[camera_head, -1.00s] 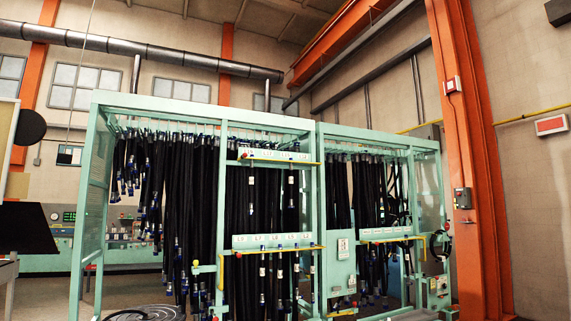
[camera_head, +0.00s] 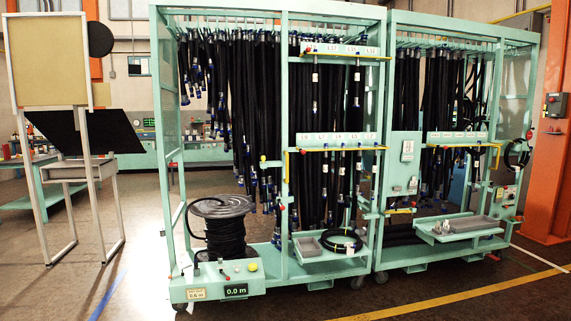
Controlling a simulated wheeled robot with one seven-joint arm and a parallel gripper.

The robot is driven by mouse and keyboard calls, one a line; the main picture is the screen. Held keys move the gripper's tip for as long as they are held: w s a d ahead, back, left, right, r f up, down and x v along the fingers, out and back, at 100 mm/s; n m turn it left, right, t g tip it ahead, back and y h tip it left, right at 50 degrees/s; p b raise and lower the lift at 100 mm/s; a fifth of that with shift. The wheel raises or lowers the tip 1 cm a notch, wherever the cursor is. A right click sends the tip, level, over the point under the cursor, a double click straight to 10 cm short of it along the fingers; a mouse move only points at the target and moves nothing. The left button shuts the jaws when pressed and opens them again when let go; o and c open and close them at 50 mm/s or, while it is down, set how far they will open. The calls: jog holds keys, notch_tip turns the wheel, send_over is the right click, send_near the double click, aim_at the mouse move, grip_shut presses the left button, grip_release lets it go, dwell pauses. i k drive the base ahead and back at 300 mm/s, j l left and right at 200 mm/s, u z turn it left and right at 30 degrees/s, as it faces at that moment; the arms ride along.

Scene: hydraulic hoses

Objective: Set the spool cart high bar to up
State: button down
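The spool cart (camera_head: 278,180) is a tall green frame on wheels, left of centre, with many black hoses hanging in it. A spool (camera_head: 222,208) wound with black hose sits low on its left side. A high yellow bar (camera_head: 350,57) runs roughly level along the lower edge of an upper label panel. A lower yellow bar (camera_head: 335,149) crosses in front of the hoses at mid height. I cannot tell from this distance whether the high bar is set up or down. My gripper is not in view.
A second green rack (camera_head: 462,45) with hoses stands against the cart's right side. A white-framed stand (camera_head: 45,160) is at left, and an orange column (camera_head: 553,130) at right. The floor (camera_head: 430,285) in front is clear, with a yellow line.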

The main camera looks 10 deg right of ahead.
aim_at(308, 49)
jog(key=i, duration=1.45)
